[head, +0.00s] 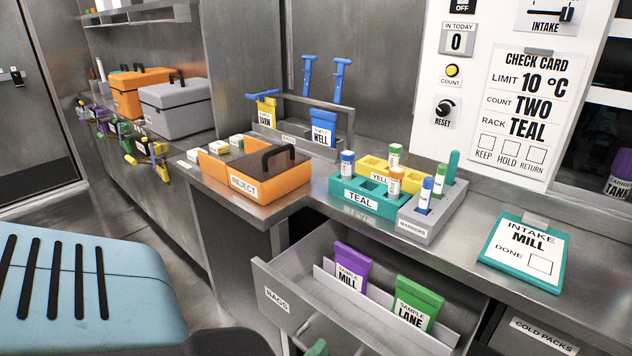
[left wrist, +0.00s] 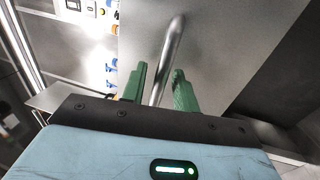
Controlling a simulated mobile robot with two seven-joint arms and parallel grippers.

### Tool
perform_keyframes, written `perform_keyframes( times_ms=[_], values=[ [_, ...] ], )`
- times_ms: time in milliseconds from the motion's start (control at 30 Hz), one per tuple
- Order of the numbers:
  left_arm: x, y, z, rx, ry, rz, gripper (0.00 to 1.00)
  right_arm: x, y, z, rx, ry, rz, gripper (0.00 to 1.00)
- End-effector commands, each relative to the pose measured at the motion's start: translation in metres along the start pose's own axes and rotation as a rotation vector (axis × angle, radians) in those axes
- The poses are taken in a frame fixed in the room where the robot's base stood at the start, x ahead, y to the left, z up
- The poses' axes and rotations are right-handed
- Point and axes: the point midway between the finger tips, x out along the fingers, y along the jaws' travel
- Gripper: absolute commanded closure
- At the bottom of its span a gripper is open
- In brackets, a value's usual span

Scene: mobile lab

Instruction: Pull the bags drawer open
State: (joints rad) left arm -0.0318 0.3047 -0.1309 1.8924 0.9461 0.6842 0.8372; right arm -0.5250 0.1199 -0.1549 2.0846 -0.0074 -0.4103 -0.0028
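The bags drawer (head: 265,278) stands pulled out below the counter in the head view. It holds a purple MILL sample bag (head: 350,270) and a green LANE sample bag (head: 415,305), both upright against a divider. A metal bar handle (left wrist: 172,45) shows in the left wrist view. My left gripper (left wrist: 158,80) has its two green fingers apart, one on each side of the bar, with narrow gaps visible. In the head view only a green fingertip of my left gripper (head: 318,347) shows at the bottom edge by the drawer front. My right gripper is not in view.
On the counter (head: 330,220) stand an orange REJECT box (head: 245,182), a teal rack (head: 362,198), a grey markers rack (head: 425,222) and an INTAKE clipboard (head: 520,255). A COLD PACKS front (head: 540,335) lies right of the drawer.

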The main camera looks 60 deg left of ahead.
Motion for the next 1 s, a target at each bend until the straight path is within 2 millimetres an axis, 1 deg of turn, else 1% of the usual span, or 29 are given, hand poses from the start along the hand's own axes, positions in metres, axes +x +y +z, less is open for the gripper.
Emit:
perform_keyframes(
  times_ms=[167,267,500,600,700,800,1000],
  values=[
    [-0.002,0.000,0.000,0.000,0.000,-0.001,0.70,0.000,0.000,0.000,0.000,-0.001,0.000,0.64],
    [-0.011,-0.001,0.000,0.000,0.000,-0.002,0.70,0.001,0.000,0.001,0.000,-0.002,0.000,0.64],
    [-0.050,-0.001,0.000,0.002,0.000,-0.004,0.70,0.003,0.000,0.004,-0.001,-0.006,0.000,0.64],
    [-0.063,-0.001,0.000,0.000,0.000,-0.004,0.70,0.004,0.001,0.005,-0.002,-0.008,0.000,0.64],
    [-0.072,-0.001,0.000,0.001,-0.001,-0.002,0.70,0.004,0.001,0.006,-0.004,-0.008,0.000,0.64],
    [-0.077,0.000,0.000,0.000,0.000,-0.001,0.70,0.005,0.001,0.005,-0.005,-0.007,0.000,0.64],
    [-0.078,0.000,0.000,0.000,0.000,0.000,0.70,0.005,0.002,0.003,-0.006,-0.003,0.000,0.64]
  ],
)
